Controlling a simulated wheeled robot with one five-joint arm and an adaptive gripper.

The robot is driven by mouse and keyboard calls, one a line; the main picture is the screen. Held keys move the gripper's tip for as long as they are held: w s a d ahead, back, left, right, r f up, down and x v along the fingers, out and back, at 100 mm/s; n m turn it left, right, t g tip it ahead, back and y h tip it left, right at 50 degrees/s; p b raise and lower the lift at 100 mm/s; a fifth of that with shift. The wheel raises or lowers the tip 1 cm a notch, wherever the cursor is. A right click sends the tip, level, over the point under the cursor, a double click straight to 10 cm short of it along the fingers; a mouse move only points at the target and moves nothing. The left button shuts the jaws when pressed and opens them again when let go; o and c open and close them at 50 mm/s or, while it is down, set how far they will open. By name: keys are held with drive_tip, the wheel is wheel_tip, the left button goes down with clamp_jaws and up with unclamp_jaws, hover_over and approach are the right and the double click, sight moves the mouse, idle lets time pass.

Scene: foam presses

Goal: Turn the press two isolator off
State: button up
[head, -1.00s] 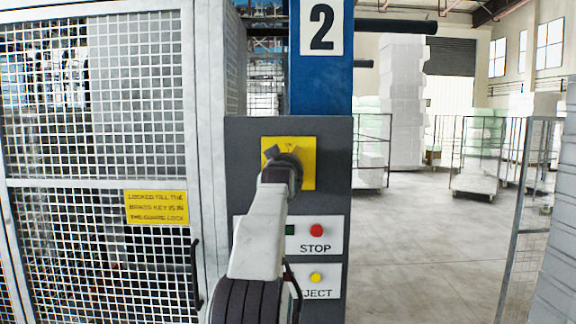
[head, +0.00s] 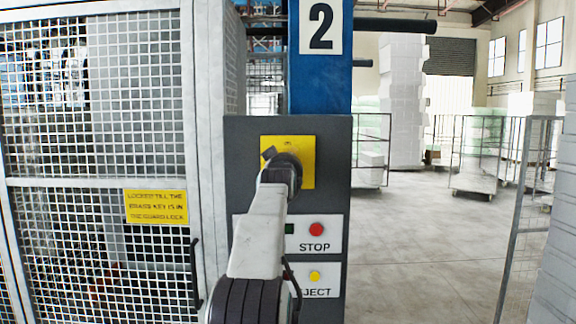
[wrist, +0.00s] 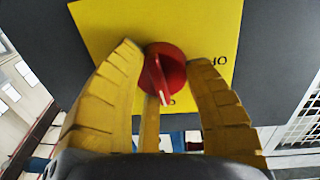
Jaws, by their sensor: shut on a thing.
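The press two isolator is a red rotary knob (wrist: 165,75) on a yellow plate (head: 304,152), set in a dark grey panel under the number 2 sign. In the wrist view the knob's grip bar points down and slightly right, with a white mark at its tip. Black letters sit on the plate to its right, partly hidden by a finger; a smaller mark is just below the knob. My gripper (wrist: 165,90) has its yellow fingers around the knob and is shut on it. In the head view my gripper (head: 282,168) hides the knob.
Below on the panel are a red STOP button (head: 316,229) and a yellow EJECT button (head: 315,276), close to my arm. A mesh guard (head: 100,110) with a yellow notice (head: 157,207) stands left. Open floor and mesh carts (head: 480,150) lie right.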

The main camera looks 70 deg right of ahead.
drive_tip(key=n, duration=0.4)
drive_tip(key=n+b, duration=0.1)
drive_tip(key=n, duration=0.1)
drive_tip(key=shift+w+a+r+h, duration=0.15)
drive_tip(key=shift+r+h, duration=0.2)
drive_tip(key=shift+h, duration=0.05)
drive_tip(key=shift+n, duration=0.3)
drive_tip(key=o, duration=0.8)
drive_tip(key=shift+w, duration=0.1)
drive_tip(key=o, duration=0.3)
drive_tip(key=shift+w+f, duration=0.1)
drive_tip(key=shift+f, duration=0.05)
drive_tip(key=shift+o, duration=0.5)
drive_tip(key=shift+f, duration=0.15)
drive_tip(key=v, duration=1.1)
drive_tip(key=shift+s+a, duration=0.25)
drive_tip(key=shift+a, duration=0.1)
